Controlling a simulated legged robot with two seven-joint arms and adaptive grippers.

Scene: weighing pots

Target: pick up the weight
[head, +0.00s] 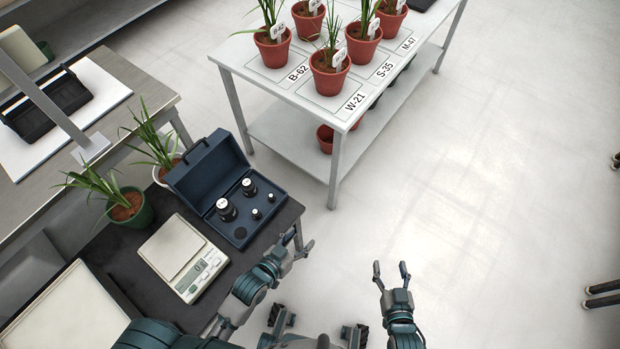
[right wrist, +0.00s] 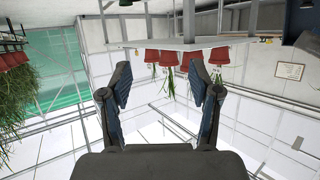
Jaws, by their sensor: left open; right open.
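Several black weights of different sizes stand in an open dark blue case (head: 206,176) on the dark bench at the left of the head view. The larger ones are a weight (head: 226,210) at the left and a weight (head: 249,187) at the back. Two small weights, one (head: 257,214) and another (head: 271,198), stand to their right. One round slot at the front of the case looks empty. My left gripper (head: 294,249) is open and empty, to the lower right of the case. My right gripper (head: 391,270) is open and empty, over the floor; its fingers also show in the right wrist view (right wrist: 160,90).
A scale (head: 183,257) with a display stands left of the case. Potted plants, one in a green pot (head: 131,207), stand behind it. A white table (head: 262,77) holds red pots on labelled places.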

